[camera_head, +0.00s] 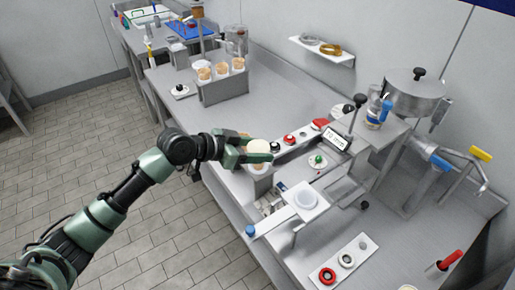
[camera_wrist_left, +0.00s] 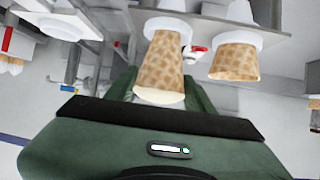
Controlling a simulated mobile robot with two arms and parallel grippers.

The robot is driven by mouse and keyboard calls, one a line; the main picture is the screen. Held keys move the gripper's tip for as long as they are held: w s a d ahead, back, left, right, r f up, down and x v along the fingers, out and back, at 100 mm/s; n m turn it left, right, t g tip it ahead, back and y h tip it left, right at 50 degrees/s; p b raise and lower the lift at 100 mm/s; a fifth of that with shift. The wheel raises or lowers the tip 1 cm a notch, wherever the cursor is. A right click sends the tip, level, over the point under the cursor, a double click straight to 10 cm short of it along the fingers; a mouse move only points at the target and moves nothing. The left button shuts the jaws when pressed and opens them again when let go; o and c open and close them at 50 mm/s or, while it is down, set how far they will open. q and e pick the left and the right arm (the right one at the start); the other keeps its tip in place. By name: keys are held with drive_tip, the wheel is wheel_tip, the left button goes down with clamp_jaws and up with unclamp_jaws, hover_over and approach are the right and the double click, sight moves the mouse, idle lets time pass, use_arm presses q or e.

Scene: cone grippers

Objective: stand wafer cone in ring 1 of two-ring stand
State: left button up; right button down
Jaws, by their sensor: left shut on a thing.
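My left gripper (camera_head: 262,152) is shut on a wafer cone (camera_head: 258,146), with its pale open end up. The wrist view appears upside down and shows this cone (camera_wrist_left: 160,68) between the green fingers. Its narrow end meets a white ring (camera_wrist_left: 168,22); I cannot tell whether it is seated in the ring or in front of it. A second wafer cone (camera_wrist_left: 235,62) stands in another white ring beside it. Both rings are at a grey plate (camera_wrist_left: 208,18), which looks like the two-ring stand. In the head view the gripper hides most of that place. My right gripper is not in view.
A grey holder (camera_head: 223,92) with several cones stands farther back on the counter. A white plate with a round dish (camera_head: 306,197) lies right of the gripper. A steel machine (camera_head: 415,95) with coloured handles stands at the right. A wall shelf (camera_head: 321,50) holds rings.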

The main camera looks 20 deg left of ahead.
use_arm(q)
drive_tip(key=shift+f+b, duration=0.9)
drive_tip(key=shift+f, duration=0.55)
drive_tip(key=o, duration=0.9)
drive_tip(key=shift+s+a+r, duration=0.2)
drive_tip(key=shift+s+a, duration=0.15)
drive_tip(key=shift+a, duration=0.05)
drive_tip(key=b+v, duration=0.2)
drive_tip(key=v, duration=0.4)
drive_tip(key=shift+s+r, duration=0.25)
drive_tip(key=shift+a, duration=0.15)
